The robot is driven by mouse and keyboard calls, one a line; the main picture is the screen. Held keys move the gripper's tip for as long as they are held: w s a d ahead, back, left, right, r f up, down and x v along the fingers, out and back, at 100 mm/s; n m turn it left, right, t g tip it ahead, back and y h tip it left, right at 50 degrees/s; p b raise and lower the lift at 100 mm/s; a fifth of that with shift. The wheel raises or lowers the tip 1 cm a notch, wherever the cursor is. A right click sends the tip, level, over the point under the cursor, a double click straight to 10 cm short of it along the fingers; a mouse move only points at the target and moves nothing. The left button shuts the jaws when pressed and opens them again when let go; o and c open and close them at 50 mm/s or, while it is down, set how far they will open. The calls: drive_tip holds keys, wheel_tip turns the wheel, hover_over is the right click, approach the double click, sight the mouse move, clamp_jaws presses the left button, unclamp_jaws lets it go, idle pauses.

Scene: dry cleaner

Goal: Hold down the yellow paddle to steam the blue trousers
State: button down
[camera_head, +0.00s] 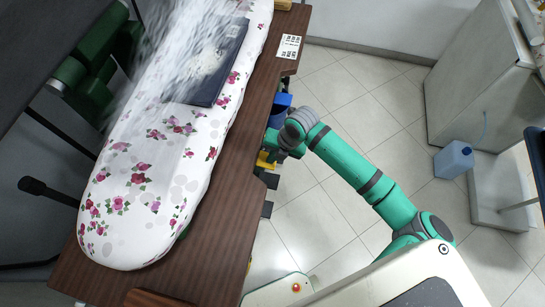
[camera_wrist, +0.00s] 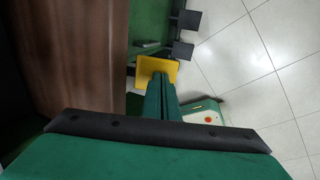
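The dark blue trousers (camera_head: 228,68) lie folded on the floral ironing board (camera_head: 137,190) in the head view. White steam streaks cover their left part and the board beside them. The yellow paddle (camera_head: 264,160) shows beside the table's right edge, partly hidden by my gripper (camera_head: 272,153). In the wrist view the yellow paddle (camera_wrist: 170,67) lies right at the tips of my gripper (camera_wrist: 160,79). The fingers are together with nothing seen between them, and their tips overlap the paddle and appear to press on it. The exact contact is hard to see.
The brown wooden table edge (camera_head: 222,200) runs close along my gripper's left side. Black pedals (camera_wrist: 183,50) stick out beyond the paddle in the wrist view. A blue jug (camera_head: 453,160) stands at the right. Tiled floor (camera_head: 345,75) lies open between.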

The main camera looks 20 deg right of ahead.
drive_tip(key=shift+r, duration=0.5)
drive_tip(key=w+a+v, duration=0.1)
drive_tip(key=a+v, duration=0.1)
drive_tip(key=v, duration=1.1)
drive_tip(key=shift+r, duration=0.8)
drive_tip(key=shift+w+d, duration=0.1)
drive_tip(key=shift+w, duration=0.05)
drive_tip(key=shift+w, duration=0.1)
